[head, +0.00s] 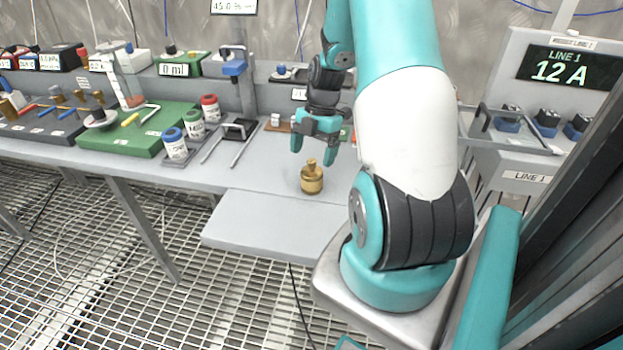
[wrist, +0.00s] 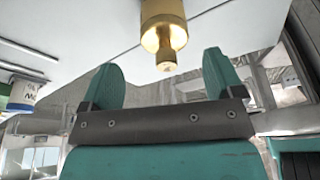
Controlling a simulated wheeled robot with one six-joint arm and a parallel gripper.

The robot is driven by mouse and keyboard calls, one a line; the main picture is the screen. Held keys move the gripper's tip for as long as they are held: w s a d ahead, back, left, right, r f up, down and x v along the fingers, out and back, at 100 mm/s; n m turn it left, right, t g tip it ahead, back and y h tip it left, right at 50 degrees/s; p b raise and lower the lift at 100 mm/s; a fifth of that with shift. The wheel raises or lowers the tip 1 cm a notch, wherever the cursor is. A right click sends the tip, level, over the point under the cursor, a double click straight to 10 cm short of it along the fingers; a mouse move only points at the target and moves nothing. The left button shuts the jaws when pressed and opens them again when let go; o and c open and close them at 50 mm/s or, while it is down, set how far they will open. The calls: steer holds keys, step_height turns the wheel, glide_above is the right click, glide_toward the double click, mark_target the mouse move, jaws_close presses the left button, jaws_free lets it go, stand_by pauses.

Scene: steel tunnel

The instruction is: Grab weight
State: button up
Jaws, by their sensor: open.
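A brass weight (head: 312,179) with a narrow knob on top stands upright on the light grey table, near its front shelf. My gripper (head: 314,158) is open, pointing down just above the weight, with its teal fingers apart. In the wrist view the weight (wrist: 163,30) shows with its knob towards the gap between the two fingers (wrist: 168,80). The fingers do not appear to touch it. Nothing is held.
A green tray (head: 125,143) with tools lies to the left. Several capped bottles (head: 175,146) and a black-handled tool stand between it and the weight. The front shelf (head: 262,222) is bare. A LINE 1 panel (head: 560,66) stands at right.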

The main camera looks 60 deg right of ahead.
mark_target(311, 167)
steer(key=x, duration=0.5)
steer(key=shift+s+a+p, duration=0.2)
steer(key=shift+s+p, duration=0.15)
steer(key=shift+c, duration=0.4)
steer(key=c, duration=1.5)
jaws_close()
steer(key=shift+r, duration=0.1)
